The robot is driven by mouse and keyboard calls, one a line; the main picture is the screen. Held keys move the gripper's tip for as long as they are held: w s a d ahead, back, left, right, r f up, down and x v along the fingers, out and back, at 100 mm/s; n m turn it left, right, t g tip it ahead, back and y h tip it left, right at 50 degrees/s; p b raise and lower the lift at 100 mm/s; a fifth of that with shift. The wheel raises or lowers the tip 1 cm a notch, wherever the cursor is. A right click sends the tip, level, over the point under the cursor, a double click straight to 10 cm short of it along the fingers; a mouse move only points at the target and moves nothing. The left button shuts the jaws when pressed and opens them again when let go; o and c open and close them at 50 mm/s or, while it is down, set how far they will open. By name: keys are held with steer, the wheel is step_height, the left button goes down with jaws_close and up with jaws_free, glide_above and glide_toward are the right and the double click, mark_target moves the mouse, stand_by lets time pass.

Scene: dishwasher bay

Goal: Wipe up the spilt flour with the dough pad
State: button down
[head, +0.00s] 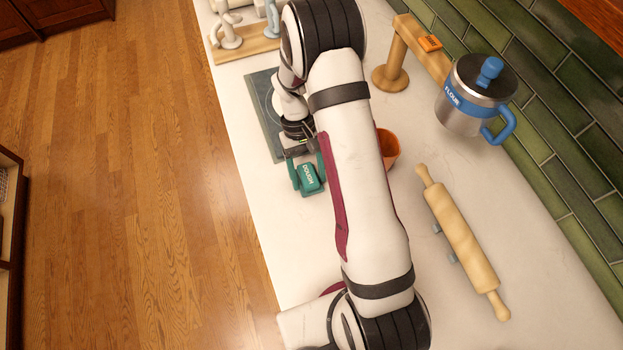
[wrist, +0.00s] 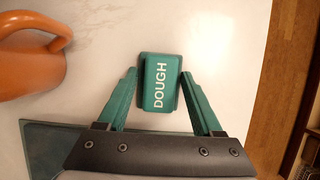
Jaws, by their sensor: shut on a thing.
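The dough pad (head: 311,179) is a small green block with white "DOUGH" lettering. It is at the counter's left part in the head view, beside my arm. In the wrist view the pad (wrist: 160,82) sits between the two green fingers of my gripper (wrist: 159,78), which is shut on it. My gripper (head: 305,162) is low over the white counter; I cannot tell whether the pad touches it. I cannot make out any spilt flour for sure on the pale counter; my arm hides part of it.
An orange mug (head: 389,148) stands close right of my arm, also in the wrist view (wrist: 30,58). A dark green board (head: 262,108) lies behind the pad. A flour canister (head: 470,100), wooden stand (head: 392,70) and rolling pin (head: 462,240) are to the right. The counter edge is left.

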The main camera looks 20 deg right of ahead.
mark_target(313, 185)
steer(key=shift+w, duration=0.45)
steer(key=s, duration=0.4)
step_height(313, 185, up, 8)
steer(key=shift+s, duration=0.1)
stand_by(0.6)
